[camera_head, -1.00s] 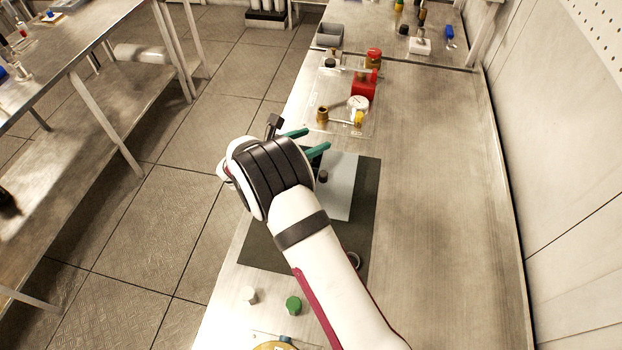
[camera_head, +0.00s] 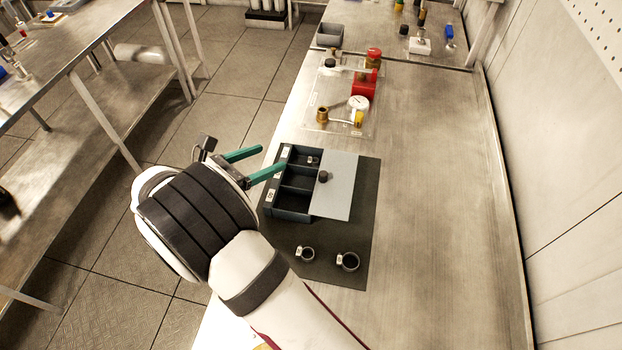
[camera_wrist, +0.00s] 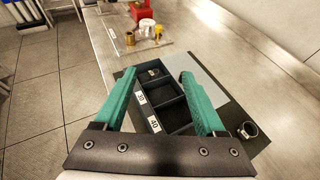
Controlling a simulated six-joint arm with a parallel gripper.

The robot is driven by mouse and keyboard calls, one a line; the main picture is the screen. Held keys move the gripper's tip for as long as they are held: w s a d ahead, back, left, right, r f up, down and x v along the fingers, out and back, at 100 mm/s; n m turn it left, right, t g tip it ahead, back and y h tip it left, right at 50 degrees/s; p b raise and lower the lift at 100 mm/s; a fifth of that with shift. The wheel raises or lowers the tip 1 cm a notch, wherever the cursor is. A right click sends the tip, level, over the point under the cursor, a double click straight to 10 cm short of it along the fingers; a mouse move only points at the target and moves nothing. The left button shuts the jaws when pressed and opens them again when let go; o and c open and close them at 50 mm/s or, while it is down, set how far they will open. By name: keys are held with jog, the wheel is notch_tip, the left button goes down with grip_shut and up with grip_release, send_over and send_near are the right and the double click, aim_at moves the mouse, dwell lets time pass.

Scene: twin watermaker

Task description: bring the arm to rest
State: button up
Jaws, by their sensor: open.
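My gripper (camera_head: 254,164) has two teal fingers and is open and empty. In the head view it hangs at the left edge of the bench, beside the upper left corner of a dark compartment box (camera_head: 290,214). In the wrist view the box (camera_wrist: 177,119) shows between and beyond the open fingers (camera_wrist: 159,82). A grey lid (camera_head: 339,190) with a dark knob covers the right part of the box. A small ring-like piece lies in the far compartment. The near compartments that show look empty.
The box stands on a dark mat (camera_head: 340,272) with two dark rings (camera_head: 348,261) on its near part. Beyond it a clear tray (camera_head: 345,129) holds brass, red and white parts. The bench to the right (camera_head: 430,200) is bare. Floor lies to the left.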

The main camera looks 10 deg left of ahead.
jog(key=s+d+r+m+g, duration=0.2)
jog(key=d+m+g, duration=0.1)
jog(key=d+m, duration=0.3)
jog(key=s+d+r+m+g+h, duration=0.1)
jog(key=s+d+r+m+g, duration=0.2)
jog(key=d, duration=0.6)
jog(key=s+d+r+m+g, duration=0.1)
jog(key=d+m+g, duration=0.2)
jog(key=d+m, duration=0.35)
jog(key=s+d+r+m+g+y, duration=0.1)
jog(key=s+d+m+g+y, duration=0.1)
jog(key=s+d+m, duration=0.3)
jog(key=s+d+m+g+y, duration=0.2)
jog(key=s+m, duration=0.4)
jog(key=s, duration=0.2)
jog(key=s+a+m+t+y, duration=0.1)
jog(key=s+a+m+y, duration=0.1)
jog(key=s+m+y, duration=0.3)
jog(key=s+m, duration=0.2)
jog(key=m, duration=0.2)
jog(key=shift+a+f, duration=0.25)
